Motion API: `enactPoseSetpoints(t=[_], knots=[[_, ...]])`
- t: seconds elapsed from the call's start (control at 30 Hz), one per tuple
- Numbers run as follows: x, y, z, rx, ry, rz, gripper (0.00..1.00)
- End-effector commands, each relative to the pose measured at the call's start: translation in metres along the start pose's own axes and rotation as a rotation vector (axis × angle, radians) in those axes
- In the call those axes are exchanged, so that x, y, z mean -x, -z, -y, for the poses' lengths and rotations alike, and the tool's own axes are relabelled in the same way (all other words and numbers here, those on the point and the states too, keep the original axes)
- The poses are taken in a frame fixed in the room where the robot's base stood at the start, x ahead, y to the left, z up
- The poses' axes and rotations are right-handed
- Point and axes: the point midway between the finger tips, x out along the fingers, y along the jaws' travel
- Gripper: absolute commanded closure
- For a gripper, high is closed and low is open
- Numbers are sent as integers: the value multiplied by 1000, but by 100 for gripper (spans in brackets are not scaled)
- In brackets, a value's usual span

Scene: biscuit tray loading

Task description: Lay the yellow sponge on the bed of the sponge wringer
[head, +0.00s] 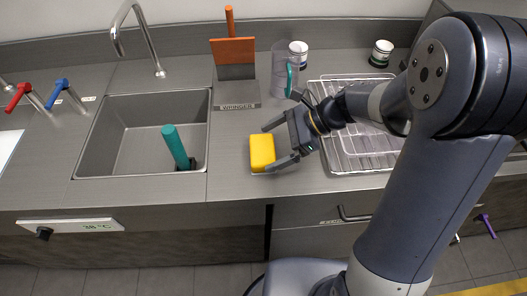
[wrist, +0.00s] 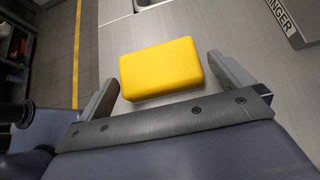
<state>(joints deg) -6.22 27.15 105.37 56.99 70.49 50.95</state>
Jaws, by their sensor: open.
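The yellow sponge (head: 262,152) lies on the grey counter, just right of the sink. My gripper (head: 268,148) is open with its two fingers on either side of the sponge. In the wrist view the sponge (wrist: 162,70) sits between the spread fingertips, with gaps at both sides. The sponge wringer (head: 237,97) stands behind the sponge at the back of the counter. It has a grey bed labelled WRINGER, an upright orange plate and an orange handle. A corner of its labelled base (wrist: 285,18) shows at top right in the wrist view.
A sink (head: 140,150) with a teal-handled tool (head: 175,146) is on the left. A wire rack (head: 362,150) lies right, partly behind my arm. A clear jug (head: 284,75) and white cups (head: 381,53) stand at the back. Counter between sponge and wringer is clear.

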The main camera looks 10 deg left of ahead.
Motion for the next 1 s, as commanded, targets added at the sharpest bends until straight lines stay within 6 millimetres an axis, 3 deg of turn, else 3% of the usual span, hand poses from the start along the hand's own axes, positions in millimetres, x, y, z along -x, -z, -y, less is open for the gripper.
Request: enactPoseSetpoints(t=[0.3, 0.6, 1.0], knots=[[-43, -5, -3, 1, -4, -1, 0], [-49, -5, -3, 2, 0, -2, 0], [-48, -5, -2, 2, 0, -2, 32]])
